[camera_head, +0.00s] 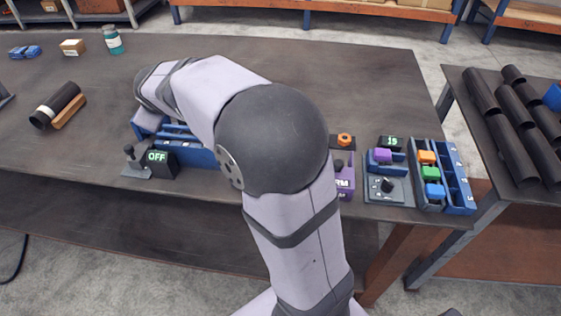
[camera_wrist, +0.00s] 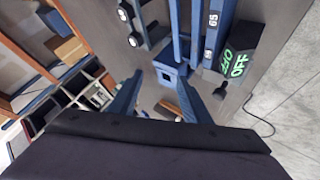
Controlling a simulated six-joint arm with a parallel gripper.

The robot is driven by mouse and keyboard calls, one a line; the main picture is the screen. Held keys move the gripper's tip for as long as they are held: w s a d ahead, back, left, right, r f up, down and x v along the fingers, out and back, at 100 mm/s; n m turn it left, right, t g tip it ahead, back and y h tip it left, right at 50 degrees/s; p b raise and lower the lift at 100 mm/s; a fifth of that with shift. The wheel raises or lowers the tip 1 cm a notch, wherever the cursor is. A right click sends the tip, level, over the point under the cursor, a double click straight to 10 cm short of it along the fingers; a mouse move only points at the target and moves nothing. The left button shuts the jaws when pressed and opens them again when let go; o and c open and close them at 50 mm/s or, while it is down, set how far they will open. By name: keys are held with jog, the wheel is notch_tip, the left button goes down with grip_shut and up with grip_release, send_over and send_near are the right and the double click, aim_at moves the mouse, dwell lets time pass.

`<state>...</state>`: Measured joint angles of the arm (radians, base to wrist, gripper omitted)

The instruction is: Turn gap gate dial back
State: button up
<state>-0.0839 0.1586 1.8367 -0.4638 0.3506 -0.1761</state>
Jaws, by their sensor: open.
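A black round dial (camera_head: 387,185) sits on a grey panel at the right end of the table, below a small display (camera_head: 391,142) reading 15. I cannot tell for certain that this is the gap gate dial; no label on it is legible. My gripper (camera_wrist: 157,92) shows in the wrist view with its two blue fingers apart and nothing seen between them. It is over the blue railed fixture (camera_wrist: 172,68). In the head view my arm hides the gripper and part of that fixture (camera_head: 186,154). The dial is not seen in the wrist view.
A black lever (camera_head: 130,155) stands beside an OFF display (camera_head: 160,158). A purple box (camera_head: 345,180) is partly behind my arm. Dark pipes (camera_head: 508,125) lie on the right table.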

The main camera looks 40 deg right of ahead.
jog(key=s+d+r+m+g+h+b, duration=0.1)
jog(key=s+d+r+m+h+b, duration=0.1)
jog(key=s+d+m, duration=0.5)
jog(key=d+r+m+h+b, duration=0.2)
jog(key=d+m, duration=0.4)
jog(key=d, duration=0.4)
jog(key=s+d+r+m+g+h+b, duration=0.1)
jog(key=s+d+r+m+h+b, duration=0.1)
jog(key=s+d+m, duration=0.5)
jog(key=m+g+y+p, duration=0.3)
jog(key=m+g+p, duration=0.15)
jog(key=g, duration=0.35)
send_near(389, 182)
jog(key=b, duration=0.1)
jog(key=shift+m, duration=0.35)
jog(key=shift+x, duration=4.05)
jog(key=c, duration=1)
